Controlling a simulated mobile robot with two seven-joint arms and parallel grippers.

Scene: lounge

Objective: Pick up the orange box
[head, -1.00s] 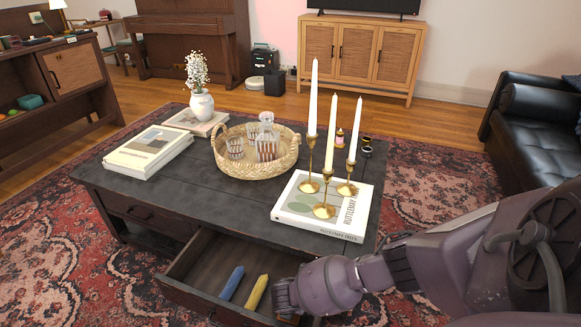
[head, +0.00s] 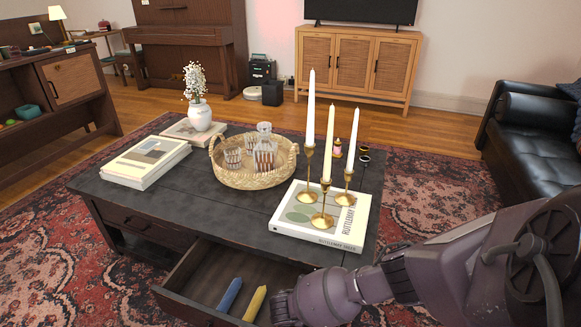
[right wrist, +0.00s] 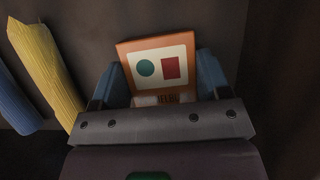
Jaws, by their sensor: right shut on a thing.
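The orange box (right wrist: 158,62) shows in the right wrist view, with a pale face bearing a green circle and a red rectangle. My right gripper (right wrist: 165,82) is shut on it, one blue finger on each side. In the head view my right gripper (head: 284,308) reaches down at the right end of the open drawer (head: 196,262); its fingers and the box are hidden there by the wrist and the picture's bottom edge. My left gripper is not in view.
A blue stick-like item (head: 230,294) and a yellow one (head: 255,303) lie in the drawer left of my right gripper. The dark coffee table (head: 150,203) above carries books, a wicker tray (head: 255,180) and three candles on a white book (head: 300,232).

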